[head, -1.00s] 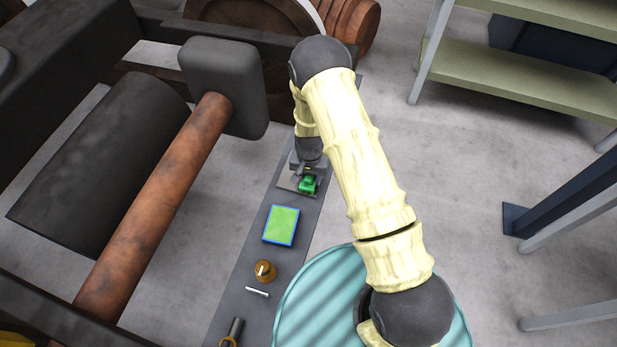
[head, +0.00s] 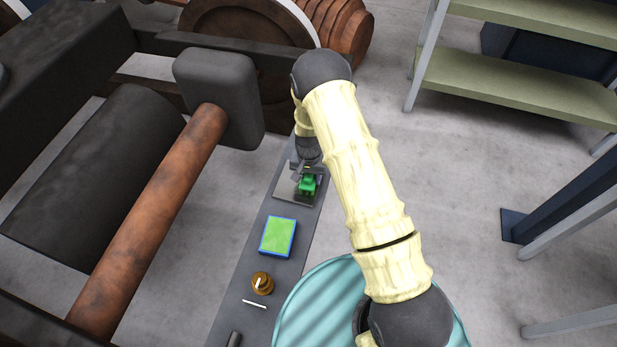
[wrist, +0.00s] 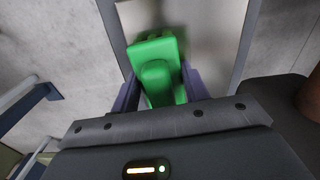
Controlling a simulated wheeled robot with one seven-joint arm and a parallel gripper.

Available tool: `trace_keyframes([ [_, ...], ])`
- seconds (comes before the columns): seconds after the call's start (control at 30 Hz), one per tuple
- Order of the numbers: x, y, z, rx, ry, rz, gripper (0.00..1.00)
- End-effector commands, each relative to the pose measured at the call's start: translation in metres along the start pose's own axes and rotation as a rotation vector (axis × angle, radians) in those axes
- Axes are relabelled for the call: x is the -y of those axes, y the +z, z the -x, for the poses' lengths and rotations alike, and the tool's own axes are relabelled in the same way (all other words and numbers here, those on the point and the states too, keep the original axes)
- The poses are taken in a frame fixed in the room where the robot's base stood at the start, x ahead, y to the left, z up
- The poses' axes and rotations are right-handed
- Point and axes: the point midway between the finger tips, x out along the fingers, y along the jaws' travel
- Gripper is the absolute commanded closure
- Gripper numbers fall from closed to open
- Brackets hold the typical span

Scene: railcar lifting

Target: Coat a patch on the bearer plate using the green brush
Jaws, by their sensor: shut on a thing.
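The green brush (head: 307,186) is held in my gripper (head: 306,174), which points down. In the wrist view the brush (wrist: 158,72) sits between the two fingers (wrist: 160,92), which are shut on it. Below the brush is a light grey square plate (head: 284,190), seemingly the bearer plate, lying on a long dark grey strip. The plate also shows behind the brush in the wrist view (wrist: 212,35). The brush is over the plate's right side. Its bristles are hidden, so I cannot tell whether it touches the plate. I see no clear coated patch.
On the dark strip (head: 240,275) lie a green-topped blue block (head: 278,236), a brown knob-like pot (head: 262,283) and a white stick (head: 254,304). A rusty bar (head: 160,215) and dark block (head: 222,95) stand to the left. A teal drum (head: 318,300) is in front.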

Motion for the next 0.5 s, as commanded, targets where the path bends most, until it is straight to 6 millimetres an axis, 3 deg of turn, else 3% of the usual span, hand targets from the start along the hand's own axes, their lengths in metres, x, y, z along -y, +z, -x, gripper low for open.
trace_keyframes([
  [0.5, -0.003, -0.035, -0.002, -0.002, -0.001, -0.001, 0.73],
])
